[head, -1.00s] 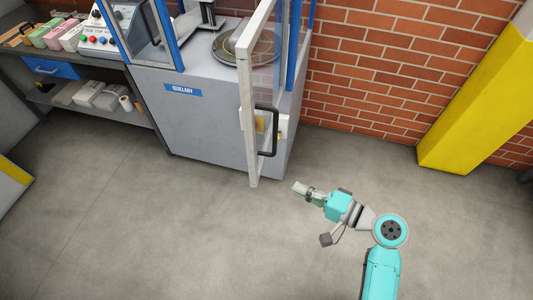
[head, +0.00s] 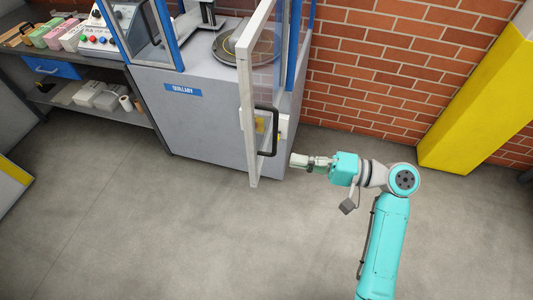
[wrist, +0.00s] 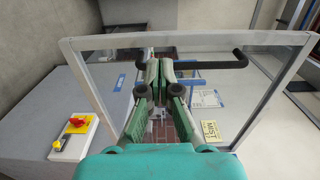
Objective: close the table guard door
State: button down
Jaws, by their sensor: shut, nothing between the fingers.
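The guard door (head: 249,100) is a pale-framed clear panel with a black bar handle (head: 272,133). It stands open, swung out from the front of the grey machine cabinet (head: 195,115), and shows nearly edge-on in the head view. In the wrist view the door frame (wrist: 264,114) spans most of the picture, and the handle (wrist: 215,65) runs across behind my fingertips. My gripper (head: 293,160) is shut and empty. It points left at the door's handle side, low and just right of the handle, with a small gap in the head view. My fingers hide part of the handle in the wrist view.
Blue posts and a round turntable (head: 246,45) stand on top. A shelf bench (head: 85,75) is at the left, a yellow pillar (head: 470,110) at the right. The floor in front is clear.

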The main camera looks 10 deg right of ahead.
aim_at(255, 154)
jog(key=x, duration=0.8)
jog(key=shift+a, duration=0.1)
